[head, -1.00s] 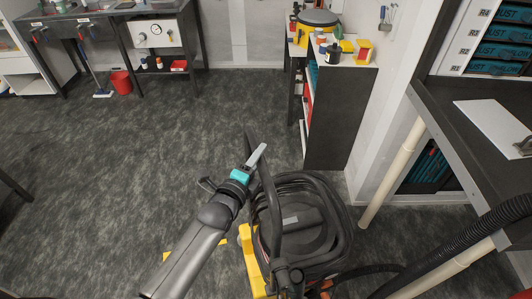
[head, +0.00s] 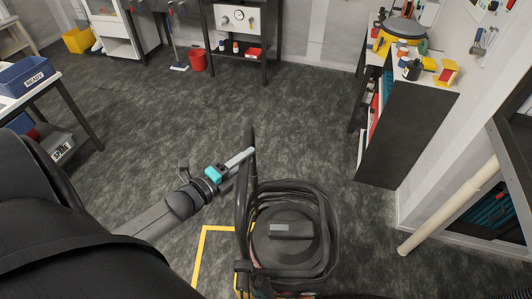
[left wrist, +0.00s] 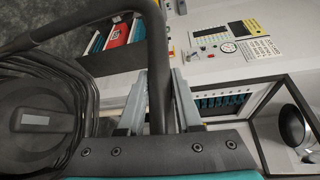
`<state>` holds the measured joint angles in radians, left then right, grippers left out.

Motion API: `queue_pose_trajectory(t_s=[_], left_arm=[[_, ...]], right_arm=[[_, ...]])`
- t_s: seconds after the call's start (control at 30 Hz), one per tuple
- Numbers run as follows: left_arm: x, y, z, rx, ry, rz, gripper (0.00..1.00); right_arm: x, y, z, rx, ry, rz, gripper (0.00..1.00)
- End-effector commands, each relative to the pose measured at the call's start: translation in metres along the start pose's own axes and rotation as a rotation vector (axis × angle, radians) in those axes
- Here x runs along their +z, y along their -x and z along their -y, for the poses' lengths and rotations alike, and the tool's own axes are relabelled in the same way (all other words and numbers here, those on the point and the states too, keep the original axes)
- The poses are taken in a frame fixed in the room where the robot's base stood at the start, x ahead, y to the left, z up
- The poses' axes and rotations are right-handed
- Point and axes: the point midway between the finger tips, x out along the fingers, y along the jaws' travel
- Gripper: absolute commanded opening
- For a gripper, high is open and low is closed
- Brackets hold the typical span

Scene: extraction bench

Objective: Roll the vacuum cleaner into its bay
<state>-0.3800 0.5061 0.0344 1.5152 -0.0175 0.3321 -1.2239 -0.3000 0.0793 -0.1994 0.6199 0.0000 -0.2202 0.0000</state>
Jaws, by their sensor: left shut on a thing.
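The vacuum cleaner (head: 288,248) is black with a round lid and a dark hose coiled around it. It stands on the floor at the lower middle of the head view, and its lid shows in the left wrist view (left wrist: 38,118). My left gripper (head: 244,158) is shut on its upright black push handle (head: 247,183). In the left wrist view the handle tube (left wrist: 158,75) passes between the two fingers. A yellow floor outline (head: 201,252) shows just left of the vacuum; the vacuum hides part of it. My right gripper is not in view.
A dark cabinet (head: 392,140) with items on top stands at the right. A pale slanted post (head: 425,230) is right of the vacuum. A table with a blue bin (head: 27,77) is at the left. The floor (head: 265,110) ahead is clear.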

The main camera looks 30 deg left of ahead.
Motion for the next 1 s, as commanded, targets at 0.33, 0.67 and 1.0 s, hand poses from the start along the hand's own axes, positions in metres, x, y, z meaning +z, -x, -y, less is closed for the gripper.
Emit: queue_pose_trajectory(t_s=[0.33, 0.67, 1.0], left_arm=[[0.053, 0.042, -0.015, 0.005, -0.003, 0.004, 0.0], [0.098, 0.078, -0.026, 0.003, -0.003, 0.004, 0.0], [0.128, 0.102, -0.033, 0.0, 0.0, 0.004, 0.0]], right_arm=[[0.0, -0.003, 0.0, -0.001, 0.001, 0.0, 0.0], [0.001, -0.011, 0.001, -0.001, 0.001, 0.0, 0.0], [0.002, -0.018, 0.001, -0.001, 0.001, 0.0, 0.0]])
